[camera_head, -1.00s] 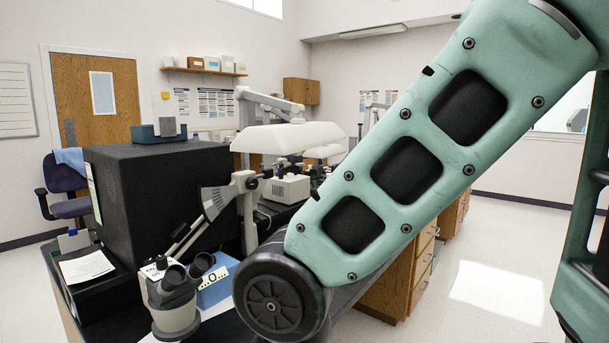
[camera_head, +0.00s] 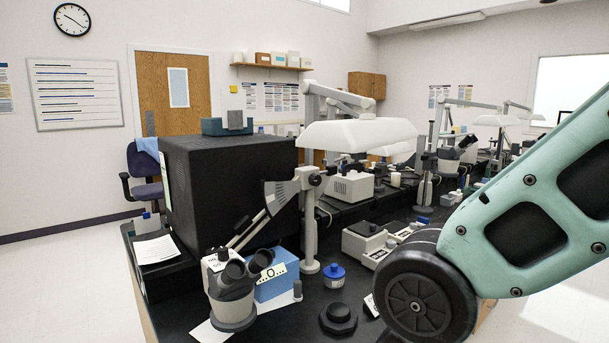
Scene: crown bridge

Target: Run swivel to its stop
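A jointed white lamp stand rises from the black bench. Its post (camera_head: 309,228) is upright, and a white lamp hood (camera_head: 360,134) hangs level to the right of it. A fan-shaped scale (camera_head: 279,194) with dark marks sits by the joint left of the post, with a thin rod running down to the lower left. A grey microscope (camera_head: 234,290) with two eyepieces stands in front. No part is labelled as the swivel, and I cannot tell which it is. My gripper is out of view; only my green arm link with its round black joint shows at the lower right.
A large black box (camera_head: 215,185) stands left of the lamp post. A blue box (camera_head: 277,279), a blue-capped jar (camera_head: 334,277) and a black knob-shaped piece (camera_head: 338,318) sit near the front. My arm hides part of the bench's right side. Floor at left is clear.

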